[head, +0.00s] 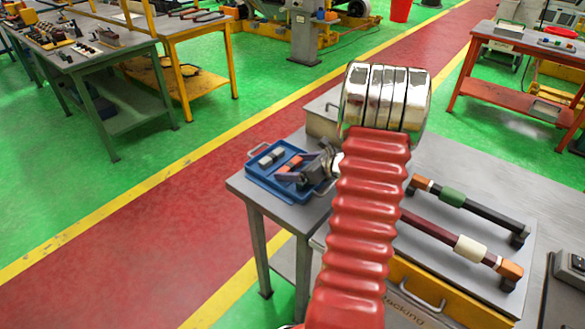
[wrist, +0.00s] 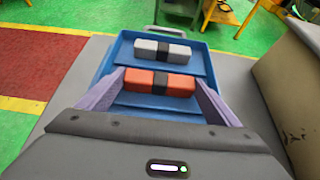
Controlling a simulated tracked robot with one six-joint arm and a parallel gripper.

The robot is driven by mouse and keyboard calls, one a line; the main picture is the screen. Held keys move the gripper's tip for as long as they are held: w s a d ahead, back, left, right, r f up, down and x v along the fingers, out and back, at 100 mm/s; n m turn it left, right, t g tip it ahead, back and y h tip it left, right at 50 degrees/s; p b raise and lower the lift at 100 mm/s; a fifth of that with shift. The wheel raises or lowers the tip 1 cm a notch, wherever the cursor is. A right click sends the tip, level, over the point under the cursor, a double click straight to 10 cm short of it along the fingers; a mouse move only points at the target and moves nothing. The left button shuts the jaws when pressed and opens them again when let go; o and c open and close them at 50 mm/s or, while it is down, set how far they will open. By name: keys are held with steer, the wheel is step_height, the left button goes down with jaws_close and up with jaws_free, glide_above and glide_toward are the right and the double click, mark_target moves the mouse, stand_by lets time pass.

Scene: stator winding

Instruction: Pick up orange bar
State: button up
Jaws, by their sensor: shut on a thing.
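The orange bar (wrist: 185,84) has a dark band around its middle. It sits in the blue tray (wrist: 115,68), across the near half, and my gripper (wrist: 160,83) is shut on its two ends. The head view shows the orange bar (head: 291,165) in the blue tray (head: 266,180), with my gripper (head: 308,169) reaching in from the right. Whether the bar touches the tray floor I cannot tell. A grey bar (wrist: 172,49) with a dark band lies farther back in the tray, apart from my fingers.
The tray stands on a grey table (head: 243,186) near its left corner. A box (head: 322,116) stands behind the tray. Two handle-like bars, one with a green sleeve (head: 452,197) and one with a cream sleeve (head: 470,249), lie on the right.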

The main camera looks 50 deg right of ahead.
step_height(320, 180, up, 10)
stand_by(0.6)
steer(key=shift+f, duration=0.1)
